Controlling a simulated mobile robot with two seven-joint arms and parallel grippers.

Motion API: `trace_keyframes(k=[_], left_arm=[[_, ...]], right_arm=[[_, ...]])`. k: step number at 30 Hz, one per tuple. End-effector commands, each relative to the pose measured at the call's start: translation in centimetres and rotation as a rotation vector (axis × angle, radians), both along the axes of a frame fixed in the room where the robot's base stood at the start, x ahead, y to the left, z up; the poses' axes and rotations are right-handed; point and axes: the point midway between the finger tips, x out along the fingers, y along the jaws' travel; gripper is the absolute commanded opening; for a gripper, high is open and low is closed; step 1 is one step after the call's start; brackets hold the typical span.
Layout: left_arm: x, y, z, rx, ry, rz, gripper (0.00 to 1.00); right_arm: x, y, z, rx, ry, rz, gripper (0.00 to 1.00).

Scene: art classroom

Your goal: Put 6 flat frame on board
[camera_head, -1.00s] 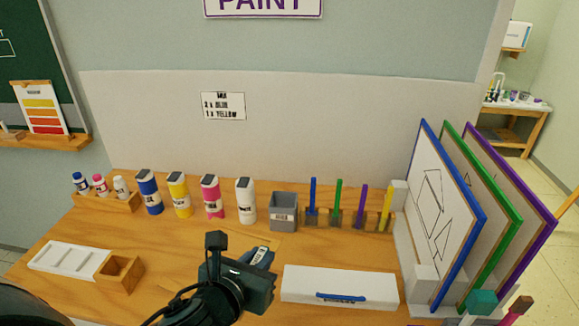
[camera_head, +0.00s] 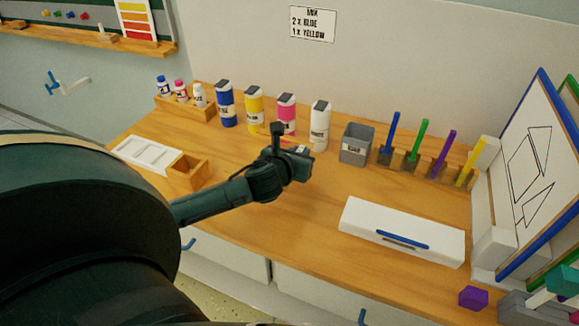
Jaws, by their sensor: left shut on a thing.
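My left arm comes in from the left over the table, and its dark gripper (camera_head: 298,165) is in front of the pink and white bottles. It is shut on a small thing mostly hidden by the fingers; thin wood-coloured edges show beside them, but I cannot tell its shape. A blue-edged framed panel (camera_head: 530,165) with line drawings stands in a white rack at the right, with a green-edged one (camera_head: 552,280) behind it. My right gripper is out of view.
Paint bottles (camera_head: 254,112), a grey bin (camera_head: 357,145) and coloured markers (camera_head: 418,142) line the table's back. A white case (camera_head: 402,232) lies front right. A white tray (camera_head: 147,154) and wooden box (camera_head: 188,173) are at left. Bare tabletop lies between.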

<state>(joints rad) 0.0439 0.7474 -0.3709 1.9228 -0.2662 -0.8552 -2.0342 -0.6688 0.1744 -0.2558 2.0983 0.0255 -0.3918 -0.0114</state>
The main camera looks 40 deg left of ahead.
Motion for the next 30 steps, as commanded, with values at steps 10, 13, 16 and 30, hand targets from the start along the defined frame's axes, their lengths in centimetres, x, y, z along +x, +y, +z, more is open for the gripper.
trace_keyframes(k=[10, 13, 16, 30], left_arm=[[0.0, -0.1, -3.9, 0.0, 0.0, 0.001, 0.0], [0.0, -0.1, -5.5, -0.001, 0.001, 0.001, 0.0], [-0.1, -0.1, -6.4, 0.0, 0.0, 0.0, 0.0], [0.0, -0.1, -6.5, 0.003, 0.0, -0.001, 0.26]], right_arm=[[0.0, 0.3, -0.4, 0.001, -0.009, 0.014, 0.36], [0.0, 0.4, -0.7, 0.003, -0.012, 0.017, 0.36], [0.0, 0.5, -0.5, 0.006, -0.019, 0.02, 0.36], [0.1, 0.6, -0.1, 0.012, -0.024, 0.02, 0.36]])
